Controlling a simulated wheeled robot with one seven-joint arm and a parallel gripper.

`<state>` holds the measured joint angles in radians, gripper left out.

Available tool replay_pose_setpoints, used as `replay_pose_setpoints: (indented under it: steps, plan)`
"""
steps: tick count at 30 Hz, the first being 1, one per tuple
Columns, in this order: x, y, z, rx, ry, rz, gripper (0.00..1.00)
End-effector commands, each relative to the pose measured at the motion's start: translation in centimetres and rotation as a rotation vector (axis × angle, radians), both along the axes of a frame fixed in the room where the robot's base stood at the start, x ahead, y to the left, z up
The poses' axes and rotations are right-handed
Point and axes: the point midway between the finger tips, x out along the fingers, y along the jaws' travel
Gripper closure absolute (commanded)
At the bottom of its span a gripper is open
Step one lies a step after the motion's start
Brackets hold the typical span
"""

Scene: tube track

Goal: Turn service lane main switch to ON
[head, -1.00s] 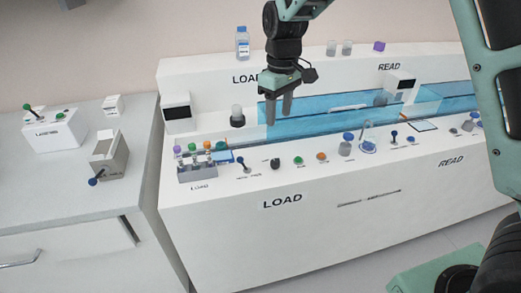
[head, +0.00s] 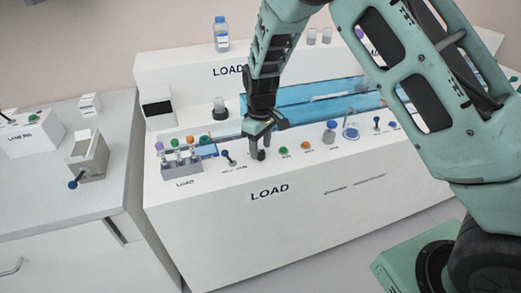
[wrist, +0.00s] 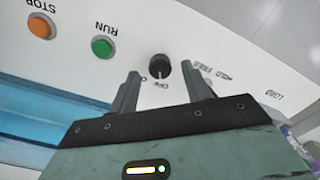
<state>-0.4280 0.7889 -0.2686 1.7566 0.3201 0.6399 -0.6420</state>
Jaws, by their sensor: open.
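A black rotary knob (wrist: 160,68) stands on the white sloping panel in the wrist view, with a small, partly hidden label beside it. It is the likely main switch, but I cannot read its name. My gripper (wrist: 162,82) is open, its two fingers on either side of the near part of the knob; I cannot tell whether they touch it. In the head view my gripper (head: 258,152) points down at the panel above the LOAD sign, and its fingers largely hide the knob.
A green RUN button (wrist: 102,47) and an orange STOP button (wrist: 41,26) sit beside the knob. A blue clear-walled track (head: 320,95) runs behind.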

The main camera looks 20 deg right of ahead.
Motion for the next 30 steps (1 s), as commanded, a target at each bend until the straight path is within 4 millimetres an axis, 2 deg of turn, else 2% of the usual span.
replay_pose_setpoints:
  steps: [6, 15, 16, 18, 21, 30]
  plan:
    - [0.0, 0.0, -1.8, 0.0, 0.0, -0.001, 0.52]
    - [0.0, 0.0, -2.1, 0.001, -0.001, 0.0, 0.52]
    - [0.0, 0.0, -2.1, 0.001, -0.001, -0.001, 0.54]
    - [0.0, 0.0, -2.0, 0.001, -0.001, -0.001, 0.74]
    - [0.0, 0.0, -2.0, 0.001, -0.001, -0.001, 0.96]
    - [0.0, 0.0, -2.0, 0.001, -0.001, -0.026, 0.96]
